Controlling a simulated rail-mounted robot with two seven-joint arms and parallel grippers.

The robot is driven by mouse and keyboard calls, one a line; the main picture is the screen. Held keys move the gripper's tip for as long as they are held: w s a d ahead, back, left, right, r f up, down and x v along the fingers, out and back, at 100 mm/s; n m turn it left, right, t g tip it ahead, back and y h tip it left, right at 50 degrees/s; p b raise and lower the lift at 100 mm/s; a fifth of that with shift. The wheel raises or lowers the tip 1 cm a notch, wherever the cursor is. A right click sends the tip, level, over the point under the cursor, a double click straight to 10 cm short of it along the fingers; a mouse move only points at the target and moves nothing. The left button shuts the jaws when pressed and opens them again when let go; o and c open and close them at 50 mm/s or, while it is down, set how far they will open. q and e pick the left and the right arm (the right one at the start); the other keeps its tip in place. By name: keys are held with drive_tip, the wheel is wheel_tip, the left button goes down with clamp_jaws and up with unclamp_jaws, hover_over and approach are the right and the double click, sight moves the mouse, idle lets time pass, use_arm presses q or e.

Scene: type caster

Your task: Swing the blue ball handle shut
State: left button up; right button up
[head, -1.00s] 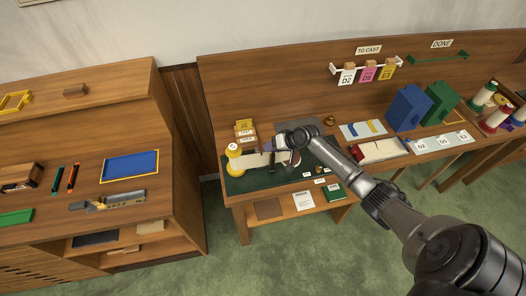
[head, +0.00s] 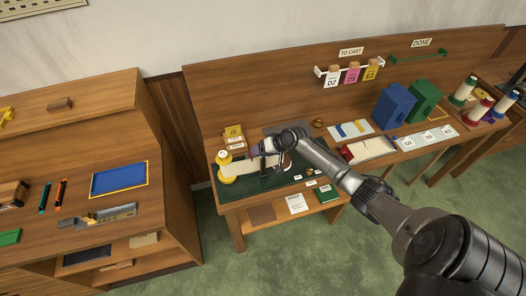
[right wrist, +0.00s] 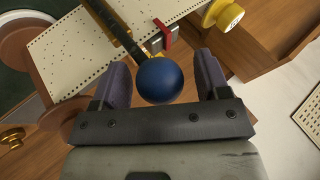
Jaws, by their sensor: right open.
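The blue ball handle (right wrist: 160,80) shows in the right wrist view at the end of a dark rod. The rod runs up and left over a cream perforated strip (right wrist: 85,52). My right gripper (right wrist: 160,62) is open, with one purple finger on each side of the ball. I cannot tell whether either finger touches it. In the head view my right gripper (head: 257,152) is over the caster on the green mat (head: 232,197), and the ball is not discernible there. My left gripper is not in view.
Tags hang on a rail (head: 346,72) behind. A cabinet (head: 130,215) stands left, past a gap. The wrist view shows a red clip (right wrist: 167,36) near the rod.

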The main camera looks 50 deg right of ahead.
drive_tip(key=v, duration=1.3)
drive_tip(key=shift+s+r+b, duration=0.25)
drive_tip(key=shift+b, duration=0.15)
drive_tip(key=shift+d, duration=0.1)
